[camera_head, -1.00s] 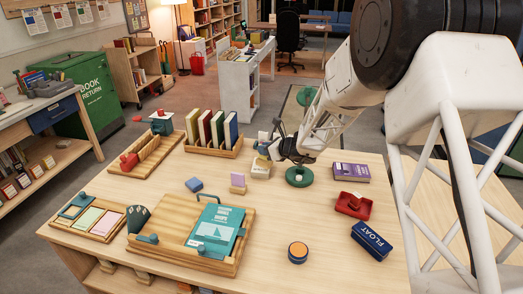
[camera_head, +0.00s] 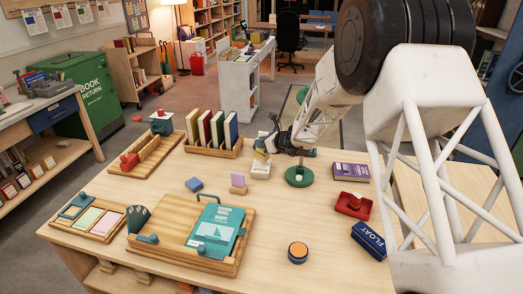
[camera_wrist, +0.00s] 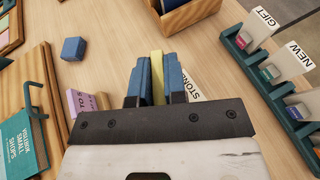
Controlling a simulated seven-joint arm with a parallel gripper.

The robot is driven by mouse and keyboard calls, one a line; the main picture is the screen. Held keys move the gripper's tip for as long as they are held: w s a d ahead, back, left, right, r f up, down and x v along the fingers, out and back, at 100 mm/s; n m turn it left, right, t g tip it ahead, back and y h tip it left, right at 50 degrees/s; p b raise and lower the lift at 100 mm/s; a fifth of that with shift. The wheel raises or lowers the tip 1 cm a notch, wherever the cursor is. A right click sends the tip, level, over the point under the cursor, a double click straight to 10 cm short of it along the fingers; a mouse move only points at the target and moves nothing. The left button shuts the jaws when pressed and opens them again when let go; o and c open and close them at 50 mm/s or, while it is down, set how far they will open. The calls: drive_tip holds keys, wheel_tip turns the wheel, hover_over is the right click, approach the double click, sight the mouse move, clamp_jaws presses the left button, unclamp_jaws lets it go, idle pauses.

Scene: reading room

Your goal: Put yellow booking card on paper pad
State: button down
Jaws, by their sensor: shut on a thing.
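The yellow booking card (camera_wrist: 157,77) stands on edge between the two blue fingers of my gripper (camera_wrist: 156,82) in the wrist view. The gripper is shut on it. In the head view my gripper (camera_head: 268,146) is at the back middle of the table, with a bit of the yellow card (camera_head: 261,157) below it. A cream-white block (camera_head: 260,171), which looks like the paper pad, lies just under the card. In the wrist view a white piece lettered "STON" (camera_wrist: 195,88) is partly hidden behind the right finger. I cannot tell whether card and block touch.
A purple card in a small block (camera_head: 237,183) stands left of the white block. A blue block (camera_head: 194,185), a book rack (camera_head: 214,149), a green round base (camera_head: 299,177) and a purple book (camera_head: 351,172) are nearby.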

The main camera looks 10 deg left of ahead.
sight(262, 153)
drive_tip(key=shift+f, duration=1.65)
drive_tip(key=shift+f, duration=0.2)
drive_tip(key=c, duration=1.2)
unclamp_jaws()
drive_tip(key=shift+o, duration=0.2)
drive_tip(key=shift+r, duration=0.15)
drive_tip(key=shift+d+r, duration=0.1)
drive_tip(key=shift+d, duration=0.1)
drive_tip(key=v, duration=1.1)
drive_tip(key=shift+s+d, duration=0.2)
drive_tip(key=shift+d, duration=0.05)
